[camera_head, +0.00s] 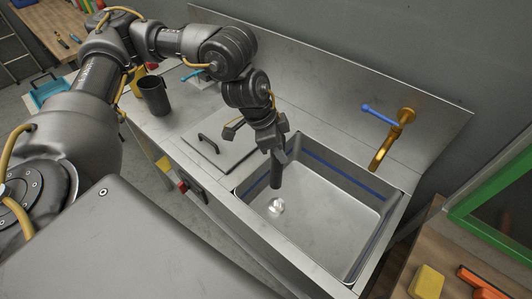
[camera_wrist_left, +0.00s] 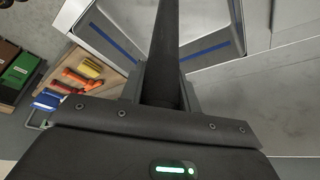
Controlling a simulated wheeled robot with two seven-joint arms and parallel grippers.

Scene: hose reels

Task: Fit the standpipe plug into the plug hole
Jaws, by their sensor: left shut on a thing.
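My left gripper (camera_head: 274,142) is shut on the standpipe plug (camera_head: 277,172), a dark upright tube. The tube hangs from the jaws over the left part of the steel sink (camera_head: 330,222). Its lower end appears just above a bright round spot in the sink floor, which looks like the plug hole (camera_head: 276,206). A gap shows between them in the head view; I cannot tell the exact height. In the left wrist view the tube (camera_wrist_left: 166,45) runs up from between the jaws, and its far end is out of the picture. My right gripper is not in view.
A brass tap (camera_head: 391,140) with a blue lever stands behind the sink. Left of the sink are a flat lid (camera_head: 207,153) with a black handle and a dark mug (camera_head: 154,95). A yellow sponge (camera_head: 427,282) lies on a wooden surface at lower right. The sink is otherwise empty.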

